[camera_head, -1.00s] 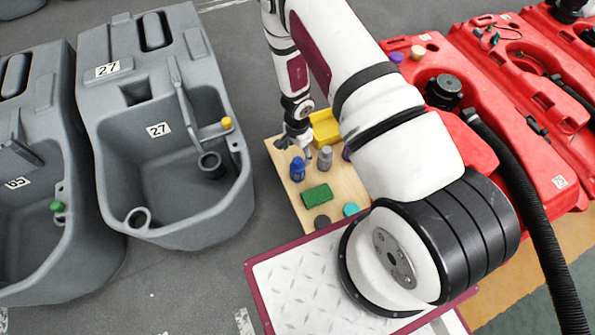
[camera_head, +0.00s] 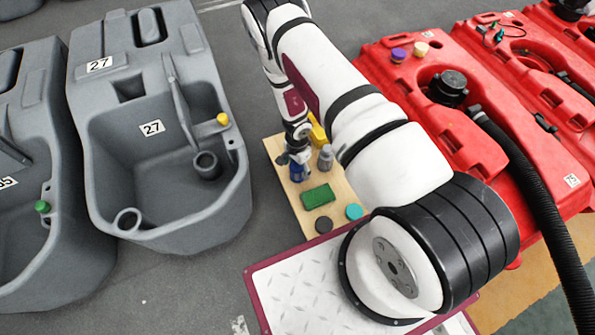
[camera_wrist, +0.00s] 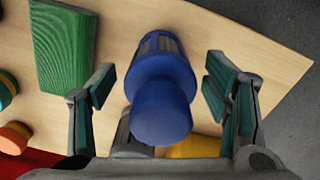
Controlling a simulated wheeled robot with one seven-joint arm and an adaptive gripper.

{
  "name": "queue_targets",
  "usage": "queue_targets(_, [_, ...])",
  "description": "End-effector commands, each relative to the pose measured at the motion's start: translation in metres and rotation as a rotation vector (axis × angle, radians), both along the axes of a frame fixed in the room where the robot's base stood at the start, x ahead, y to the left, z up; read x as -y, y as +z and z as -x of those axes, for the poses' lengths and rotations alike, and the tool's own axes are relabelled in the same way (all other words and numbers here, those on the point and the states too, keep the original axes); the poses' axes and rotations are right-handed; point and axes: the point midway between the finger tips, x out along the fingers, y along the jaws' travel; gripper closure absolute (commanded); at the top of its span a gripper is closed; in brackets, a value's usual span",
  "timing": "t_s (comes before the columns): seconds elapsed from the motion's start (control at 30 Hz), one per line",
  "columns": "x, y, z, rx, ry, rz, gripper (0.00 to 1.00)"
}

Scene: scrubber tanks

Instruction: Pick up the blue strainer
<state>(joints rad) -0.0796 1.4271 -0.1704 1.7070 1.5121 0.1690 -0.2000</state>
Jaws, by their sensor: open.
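The blue strainer (camera_wrist: 162,85) stands on the wooden board in the middle of the wrist view. Its round blue cap faces the camera and dark slots show on its side. My gripper (camera_wrist: 160,88) is open, with one finger on each side of the strainer and a visible gap to both. In the head view the strainer (camera_head: 298,172) is partly hidden by my gripper (camera_head: 297,155), which is over it. I cannot tell how far the fingertips reach down along it.
The wooden board (camera_head: 283,150) also holds a green block (camera_head: 318,196), a grey bottle (camera_head: 325,158), a yellow piece (camera_head: 317,134), a teal disc (camera_head: 354,211) and a dark disc (camera_head: 323,225). Grey tanks (camera_head: 150,130) stand left, red tanks (camera_head: 480,120) right.

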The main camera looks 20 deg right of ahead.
Motion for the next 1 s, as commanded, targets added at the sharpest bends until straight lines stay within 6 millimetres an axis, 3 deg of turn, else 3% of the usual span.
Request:
queue_targets(0.2, [0.000, -0.001, -0.001, 0.002, -0.001, -0.001, 0.30])
queue_targets(0.43, [0.000, -0.001, -0.001, 0.001, -0.001, 0.000, 0.80])
queue_targets(0.47, [0.000, -0.001, -0.001, 0.001, -0.001, 0.000, 0.82])
queue_targets(0.77, [0.000, 0.001, -0.001, 0.001, -0.001, 0.000, 0.82])
queue_targets(1.0, [0.000, 0.038, -0.001, 0.002, -0.001, 0.000, 0.82])
